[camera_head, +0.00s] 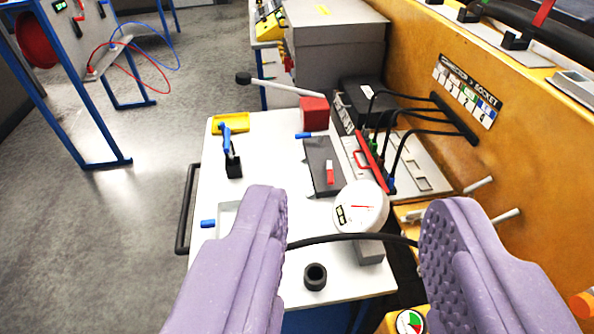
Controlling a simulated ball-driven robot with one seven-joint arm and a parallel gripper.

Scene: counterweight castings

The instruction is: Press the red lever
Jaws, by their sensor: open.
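My gripper (355,203) shows as two purple, ridged fingers rising from the bottom of the picture. They are wide apart with nothing held between them. Beyond them, a red block (314,114) stands at the back of the white table, with a long pale lever arm (287,88) running left from it to a black knob (243,78). A slanted red bar with a small handle (373,163) sits in front of the black box, beyond the fingertips. I cannot tell which of these is the red lever. My gripper touches neither.
A white round gauge (361,206) and a black cable (345,238) lie between the fingers on the white table (270,145). A black cup (315,276) stands nearer. An orange panel (420,75) with pegs borders the right. Grey floor (90,225) is open at left.

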